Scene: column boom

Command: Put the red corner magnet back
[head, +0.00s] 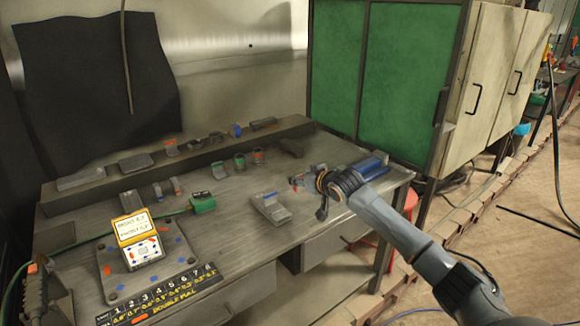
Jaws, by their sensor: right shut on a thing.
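My right gripper (308,187) reaches in from the right over the right part of the grey workbench (235,235). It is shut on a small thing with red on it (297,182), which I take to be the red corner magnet. The thing is small and partly hidden by the fingers, so its shape is unclear. I cannot tell whether it touches the bench top. My left gripper is not in view.
A grey block (270,208) lies left of my right gripper. A blue object (370,166) sits behind my wrist. Several small parts line the rear ledge (100,175). A plate (118,262) with a yellow-and-white sign box stands at left. The bench's front middle is clear.

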